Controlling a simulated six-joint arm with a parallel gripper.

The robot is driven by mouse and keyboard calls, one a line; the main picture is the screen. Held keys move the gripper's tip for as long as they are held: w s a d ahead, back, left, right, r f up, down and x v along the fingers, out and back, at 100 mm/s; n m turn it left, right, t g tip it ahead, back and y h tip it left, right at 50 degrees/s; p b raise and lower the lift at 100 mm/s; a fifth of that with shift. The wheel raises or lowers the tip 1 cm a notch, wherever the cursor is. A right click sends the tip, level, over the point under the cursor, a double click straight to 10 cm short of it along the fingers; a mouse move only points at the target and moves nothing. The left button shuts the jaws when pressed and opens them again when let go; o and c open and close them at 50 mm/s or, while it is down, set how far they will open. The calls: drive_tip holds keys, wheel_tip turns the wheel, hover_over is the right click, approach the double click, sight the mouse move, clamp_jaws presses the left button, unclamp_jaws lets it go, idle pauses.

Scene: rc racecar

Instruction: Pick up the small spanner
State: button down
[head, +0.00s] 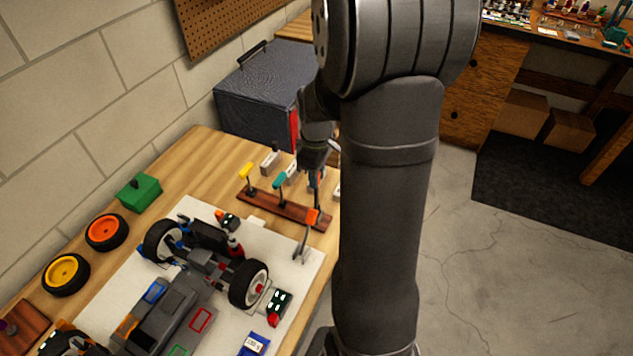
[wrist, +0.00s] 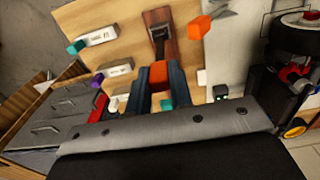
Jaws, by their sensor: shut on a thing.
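My gripper (head: 315,180) is low over the brown wooden tool rack (head: 285,207), partly behind my arm in the head view. In the wrist view its two dark fingers (wrist: 158,78) are shut, with orange showing between and below them. The thing held, which I take to be the small spanner, is mostly hidden, so its shape is unclear. The rack also shows in the wrist view (wrist: 162,17), just beyond the fingertips.
Yellow-topped (head: 247,172) and teal-topped (head: 281,180) tools stand at the rack. White labelled pieces (head: 270,160) lie behind it. The racecar (head: 200,265) sits on a white mat to the front left. A dark tool chest (head: 255,95) stands behind.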

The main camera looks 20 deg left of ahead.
drive_tip(key=d+r, duration=0.8)
drive_tip(key=d, duration=0.3)
drive_tip(key=s+a+r, duration=0.2)
drive_tip(key=s+a, duration=0.1)
drive_tip(key=a, duration=0.7)
drive_tip(key=s+a+r, duration=0.1)
drive_tip(key=s+a, duration=0.2)
drive_tip(key=a, duration=0.7)
drive_tip(key=s+a+r+g, duration=0.1)
drive_tip(key=s+a, duration=1.4)
drive_tip(key=s, duration=0.2)
drive_tip(key=shift+s+a+r+g, duration=0.2)
drive_tip(key=shift+s+a+g, duration=0.05)
drive_tip(key=shift+s+g, duration=0.1)
